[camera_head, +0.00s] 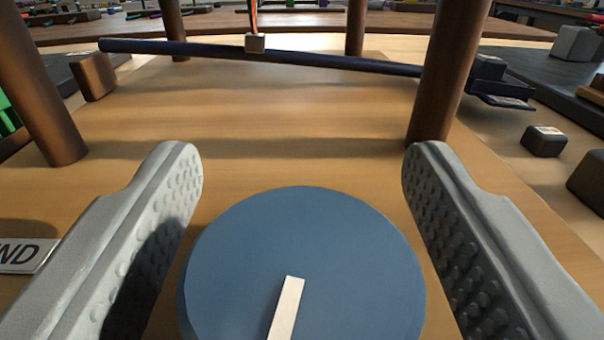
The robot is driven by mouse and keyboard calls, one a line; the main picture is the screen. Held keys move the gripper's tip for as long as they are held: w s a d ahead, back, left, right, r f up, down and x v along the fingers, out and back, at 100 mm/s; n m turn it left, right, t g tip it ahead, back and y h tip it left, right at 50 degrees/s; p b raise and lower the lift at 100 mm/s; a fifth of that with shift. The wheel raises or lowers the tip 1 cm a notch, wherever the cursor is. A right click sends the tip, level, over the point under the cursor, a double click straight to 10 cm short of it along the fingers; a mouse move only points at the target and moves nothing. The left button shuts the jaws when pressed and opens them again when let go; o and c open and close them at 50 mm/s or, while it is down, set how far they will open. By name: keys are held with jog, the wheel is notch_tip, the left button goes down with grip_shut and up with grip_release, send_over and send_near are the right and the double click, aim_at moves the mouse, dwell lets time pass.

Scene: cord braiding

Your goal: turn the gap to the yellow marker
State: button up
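A round blue knob (315,240) stands low in the middle of the view, its lower edge cut off by the frame. A white bar (286,308) on its top runs from near the centre to the bottom edge, leaning slightly left. My gripper (302,165) is open. Its two grey, studded fingers stand left and right of the knob, with a clear space on the right and a narrower one low on the left. I see no yellow marker and cannot make out a gap.
Brown posts rise at the left (38,85) and right (448,75). A dark rod (340,61) crosses behind, with a small block (255,43) below an orange cord. A white label (20,255) reading "ND" lies left. Dark blocks (543,140) lie right. Bare wood lies beyond the knob.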

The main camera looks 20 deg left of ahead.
jog(key=c, duration=1)
jog(key=shift+n+y, duration=0.4)
jog(key=shift+y, duration=0.2)
jog(key=shift+s+a+n+g+y, duration=0.1)
jog(key=shift+a+n+g+y, duration=0.1)
jog(key=shift+n+g+y, duration=1.1)
jog(key=shift+t, duration=0.3)
jog(key=o, duration=1)
jog(key=shift+s+d, duration=0.1)
